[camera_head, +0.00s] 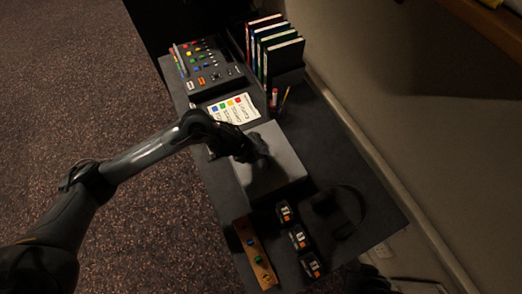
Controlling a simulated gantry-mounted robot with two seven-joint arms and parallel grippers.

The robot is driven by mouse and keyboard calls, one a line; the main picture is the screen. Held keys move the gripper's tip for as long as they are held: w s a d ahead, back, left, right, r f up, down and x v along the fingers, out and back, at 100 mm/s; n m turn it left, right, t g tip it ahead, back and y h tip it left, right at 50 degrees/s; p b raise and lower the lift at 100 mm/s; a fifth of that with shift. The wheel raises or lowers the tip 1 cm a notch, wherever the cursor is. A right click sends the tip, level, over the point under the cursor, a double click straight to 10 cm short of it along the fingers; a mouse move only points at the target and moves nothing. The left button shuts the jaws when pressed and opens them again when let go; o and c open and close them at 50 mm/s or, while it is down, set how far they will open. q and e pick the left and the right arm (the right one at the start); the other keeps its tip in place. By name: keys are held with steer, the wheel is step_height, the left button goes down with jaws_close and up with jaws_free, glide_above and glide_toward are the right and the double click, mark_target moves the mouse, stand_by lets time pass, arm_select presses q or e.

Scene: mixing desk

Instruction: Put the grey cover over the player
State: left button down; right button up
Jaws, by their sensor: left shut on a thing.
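The grey cover (285,151) is a flat-topped box shape at the middle of the desk. My left gripper (258,158) reaches in from the left and is shut on the cover, at its top. The dark gripper blends with its own shadow, so the exact grip is hard to see. I see no player apart from the cover; whether it is beneath the cover cannot be told. My right gripper does not show clearly anywhere.
Beyond the cover lie a colour-marked sheet (234,109), a mixer (210,70), upright books (275,50) and a pen holder (278,103). Nearer are a wooden button panel (255,254), several black numbered blocks (299,238) and dark headphones (349,211). A wall borders the right.

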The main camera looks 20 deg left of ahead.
arm_select(q)
steer(key=shift+f, duration=0.25)
steer(key=c, duration=1.2)
jaws_free()
steer(key=shift+r, duration=0.15)
